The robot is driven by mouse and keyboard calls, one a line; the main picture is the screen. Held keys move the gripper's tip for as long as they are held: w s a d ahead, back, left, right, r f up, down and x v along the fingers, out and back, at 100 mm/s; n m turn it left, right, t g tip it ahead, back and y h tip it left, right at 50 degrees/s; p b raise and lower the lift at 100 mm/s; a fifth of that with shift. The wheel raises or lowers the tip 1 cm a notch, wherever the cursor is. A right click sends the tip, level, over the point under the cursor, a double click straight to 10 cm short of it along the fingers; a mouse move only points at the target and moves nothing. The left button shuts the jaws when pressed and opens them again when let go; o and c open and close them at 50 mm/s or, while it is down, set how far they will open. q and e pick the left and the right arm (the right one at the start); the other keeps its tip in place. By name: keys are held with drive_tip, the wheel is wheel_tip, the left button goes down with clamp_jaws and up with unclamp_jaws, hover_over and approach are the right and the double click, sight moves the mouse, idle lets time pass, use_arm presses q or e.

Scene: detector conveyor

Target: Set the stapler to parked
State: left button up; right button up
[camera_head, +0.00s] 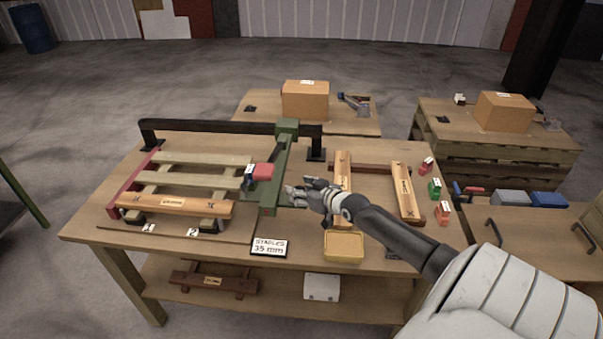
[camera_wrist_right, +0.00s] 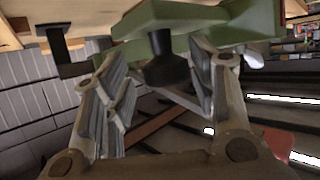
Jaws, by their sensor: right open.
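The stapler appears to be the green carriage (camera_head: 272,180) with a red block (camera_head: 263,170) on its side, mounted across the black rail (camera_head: 220,127). It stands at the right end of the slatted pallet (camera_head: 185,180). My right gripper (camera_head: 291,195) is just right of the green carriage, open. In the right wrist view, a black knob (camera_wrist_right: 168,65) under the green carriage (camera_wrist_right: 185,22) shows between the spread fingers of my right gripper (camera_wrist_right: 165,75). Whether they touch it is unclear. My left gripper is not in view.
A "STAPLES 35 mm" sign (camera_head: 269,247) and a yellow tray (camera_head: 344,246) lie near the table's front edge. Wooden beams (camera_head: 405,190) and small coloured blocks (camera_head: 434,189) lie on the right. Cardboard boxes (camera_head: 305,101) stand on tables behind.

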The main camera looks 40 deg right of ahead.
drive_tip(key=shift+a, duration=0.15)
drive_tip(key=shift+s, duration=0.2)
drive_tip(key=d+v, duration=0.1)
drive_tip(key=v, duration=1)
drive_tip(key=shift+s+a+r, duration=0.15)
drive_tip(key=shift+s+a, duration=0.1)
drive_tip(key=shift+a, duration=0.1)
